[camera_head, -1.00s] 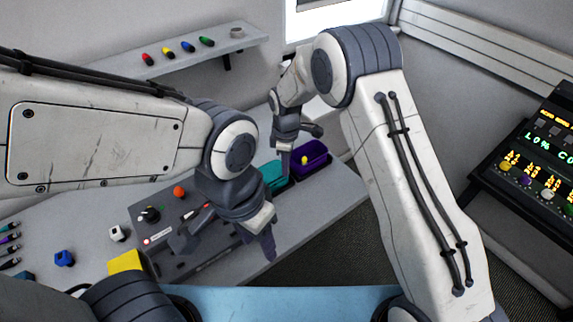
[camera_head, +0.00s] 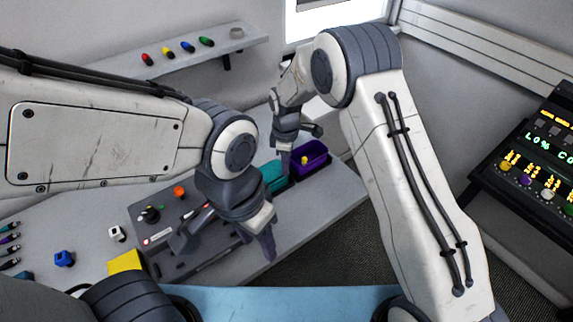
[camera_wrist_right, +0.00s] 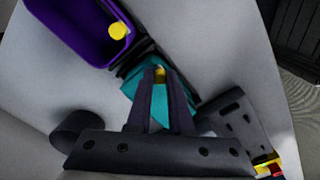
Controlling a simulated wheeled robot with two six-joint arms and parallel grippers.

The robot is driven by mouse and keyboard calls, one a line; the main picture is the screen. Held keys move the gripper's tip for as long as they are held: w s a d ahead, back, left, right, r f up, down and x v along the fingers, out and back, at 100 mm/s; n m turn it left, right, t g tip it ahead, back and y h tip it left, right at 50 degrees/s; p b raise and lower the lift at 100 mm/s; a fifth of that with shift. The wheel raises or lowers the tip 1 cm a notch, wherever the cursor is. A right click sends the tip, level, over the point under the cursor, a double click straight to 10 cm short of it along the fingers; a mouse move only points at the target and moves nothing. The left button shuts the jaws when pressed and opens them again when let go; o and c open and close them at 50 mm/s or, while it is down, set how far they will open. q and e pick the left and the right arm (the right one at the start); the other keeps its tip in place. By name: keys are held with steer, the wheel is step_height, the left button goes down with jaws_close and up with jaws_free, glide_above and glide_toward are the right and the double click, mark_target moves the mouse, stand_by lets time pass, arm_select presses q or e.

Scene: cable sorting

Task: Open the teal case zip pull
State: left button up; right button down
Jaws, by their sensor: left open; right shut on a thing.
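The teal case (camera_head: 273,176) stands on the bench beside the purple case, partly hidden by my right gripper (camera_head: 284,172) in the head view. In the right wrist view the teal case (camera_wrist_right: 137,88) lies under and around my fingers. My right gripper (camera_wrist_right: 161,78) is shut on a small yellow zip pull (camera_wrist_right: 160,75), which shows between the fingertips at the teal case. How far the case is open is hidden. My left gripper (camera_head: 227,241) is open and empty above the grey control panel, away from the case.
The open purple case (camera_head: 312,157) has its own yellow pull (camera_wrist_right: 118,32) and sits close to the teal one. A grey control panel (camera_head: 170,262) with knobs lies left of the cases.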

steer(key=s+a, duration=0.1)
steer(key=a, duration=0.1)
steer(key=s+a, duration=0.4)
steer(key=a, duration=0.1)
steer(key=c, duration=0.8)
jaws_free()
step_height(320, 180, up, 10)
steer(key=b, duration=0.2)
steer(key=shift+r+b, duration=0.25)
steer(key=shift+b, duration=0.05)
